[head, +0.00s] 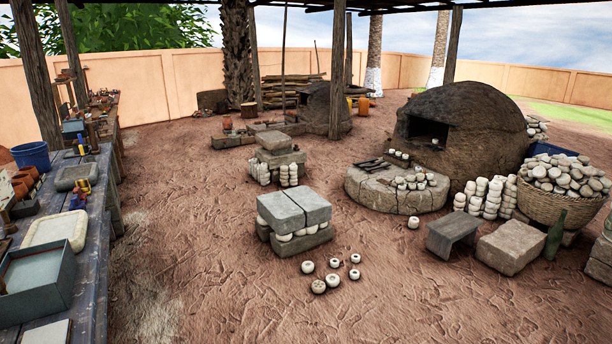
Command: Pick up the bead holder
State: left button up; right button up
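I cannot tell for sure which object is the bead holder. Several holder-like things lie on the long wooden workbench (90,268) at the left. One is an open grey-blue box (62,290) at the near end. Behind it is a pale, shallow, rounded tray (52,231). A grey block-like tray (75,172) sits farther back. Round white bead-like pieces (355,274) with dark holes lie on the ground in front of a stack of grey slabs (293,208). Neither of my grippers is in view.
A domed mud kiln (470,115) stands at the back right behind a round stone platform (385,198). A basket (560,205) heaped with pale pieces, a low bench (452,232) and a stone block (510,248) stand at right. The dirt floor (190,220) beside the workbench is clear.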

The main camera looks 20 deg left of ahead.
aim_at(84, 185)
jog(key=i+j+u, duration=0.3)
jog(key=i+u, duration=0.2)
jog(key=i, duration=0.25)
jog(key=i+u, duration=0.5)
jog(key=i, duration=0.3)
jog(key=i+l+u, duration=0.35)
jog(key=i+u, duration=0.15)
jog(key=i, duration=0.25)
